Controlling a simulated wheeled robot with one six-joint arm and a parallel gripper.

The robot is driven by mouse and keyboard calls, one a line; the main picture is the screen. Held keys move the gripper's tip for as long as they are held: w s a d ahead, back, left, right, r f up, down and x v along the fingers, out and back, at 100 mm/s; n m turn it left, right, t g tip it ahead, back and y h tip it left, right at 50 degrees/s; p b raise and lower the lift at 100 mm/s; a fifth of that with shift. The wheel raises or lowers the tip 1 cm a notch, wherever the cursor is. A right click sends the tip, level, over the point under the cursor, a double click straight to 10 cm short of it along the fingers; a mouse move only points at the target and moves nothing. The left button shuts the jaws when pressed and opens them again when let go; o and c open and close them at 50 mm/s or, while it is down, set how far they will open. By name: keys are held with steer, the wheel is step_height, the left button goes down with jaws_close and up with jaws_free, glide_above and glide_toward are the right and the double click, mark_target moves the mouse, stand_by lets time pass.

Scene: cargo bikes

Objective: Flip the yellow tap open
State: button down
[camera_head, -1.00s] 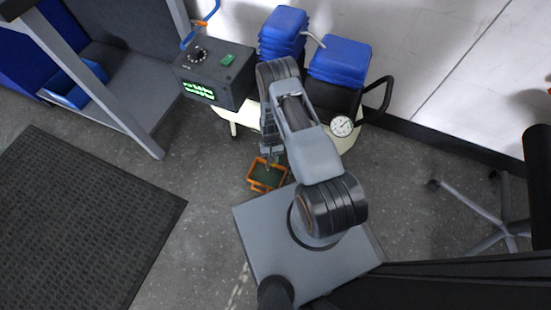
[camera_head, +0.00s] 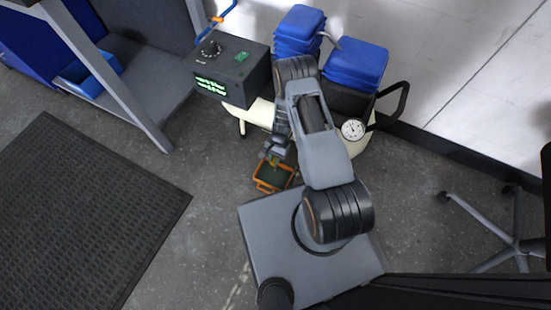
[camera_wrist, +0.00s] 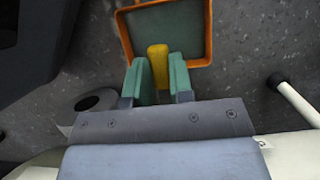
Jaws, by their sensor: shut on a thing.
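The yellow tap (camera_wrist: 157,60) shows in the wrist view as a short upright yellow lever between my green finger pads. My gripper (camera_wrist: 160,78) is shut on it. The lower part of the tap is hidden between the fingers. In the head view my gripper (camera_head: 275,153) is low in front of the cream cart, with only a small bit of yellow at its tips. An orange-rimmed tray with a green inside (camera_wrist: 126,34) lies just beyond the tap; it also shows on the floor in the head view (camera_head: 257,186).
The cream cart (camera_head: 262,113) carries a dark box with green displays (camera_head: 228,75), stacked blue containers (camera_head: 355,62) and a round gauge (camera_head: 352,130). A grey shelf frame (camera_head: 125,90) stands left. A black mat (camera_head: 90,215) lies left. Chair legs (camera_head: 480,222) are at right.

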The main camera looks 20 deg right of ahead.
steer(key=shift+w, duration=0.1)
stand_by(0.3)
steer(key=c, duration=1)
jaws_free()
steer(key=shift+r, duration=0.1)
steer(key=p+v, duration=0.5)
steer(key=v, duration=0.8)
steer(key=shift+r, duration=0.3)
steer(key=shift+d, duration=0.2)
